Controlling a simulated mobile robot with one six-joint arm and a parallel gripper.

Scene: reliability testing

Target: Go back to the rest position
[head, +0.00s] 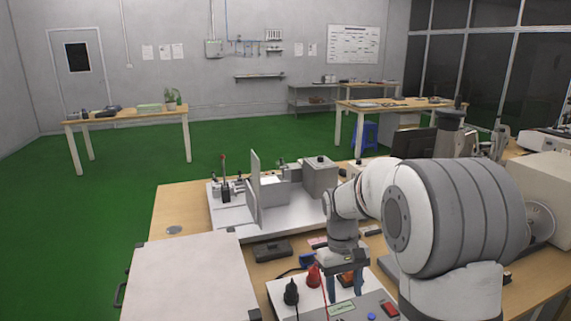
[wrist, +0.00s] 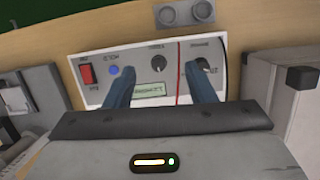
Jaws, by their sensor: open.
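My gripper (head: 345,292) has two blue fingers and points down over a white control panel (head: 290,310) on the near workbench. In the wrist view, my gripper (wrist: 160,70) shows its fingers spread apart with nothing between them. Behind them, the control panel (wrist: 140,62) carries a red switch (wrist: 87,73), a blue button (wrist: 113,71), dark knobs and a small green-edged label (wrist: 149,90). I cannot tell how far the fingertips are from the panel. My arm (head: 345,205) reaches in from the right and bends down to the gripper.
A black plug (head: 291,292) and a red plug (head: 314,275) stand beside my gripper. A white fixture with an upright plate (head: 256,190) stands behind. A large pale box (head: 190,275) is at left. Farther tables stand across the open green floor (head: 120,195).

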